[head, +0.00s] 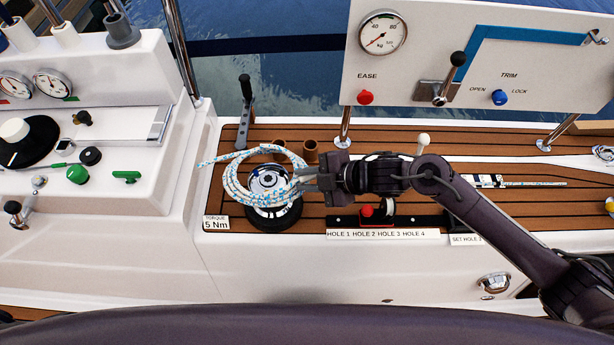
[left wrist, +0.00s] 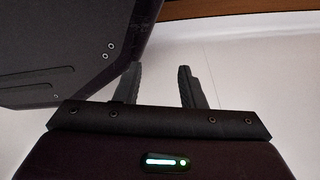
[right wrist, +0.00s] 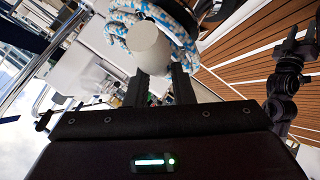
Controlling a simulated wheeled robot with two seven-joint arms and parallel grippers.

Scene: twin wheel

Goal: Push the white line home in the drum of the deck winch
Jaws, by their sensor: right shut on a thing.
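The white line (head: 232,180), flecked with blue, lies in loose coils around the deck winch drum (head: 268,178). A free tail of it sticks out to the left. My right gripper (head: 311,180) is at the drum's right side, shut on the white line. In the right wrist view, a pale blunt cylinder (right wrist: 150,48), seemingly the line's end, shows at the fingertips (right wrist: 162,88), with blue-flecked coils (right wrist: 178,18) behind it. The fingers hide part of the line, and how deep it sits is unclear. My left gripper (left wrist: 160,88) is open and empty, near a pale surface.
A black lever (head: 246,105) stands behind the winch. Brown cups (head: 310,151) are close behind the drum. A red-knobbed strip (head: 367,214) with hole labels lies below my right arm. The gauge panel (head: 420,45) rises behind. A console (head: 85,130) stands left.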

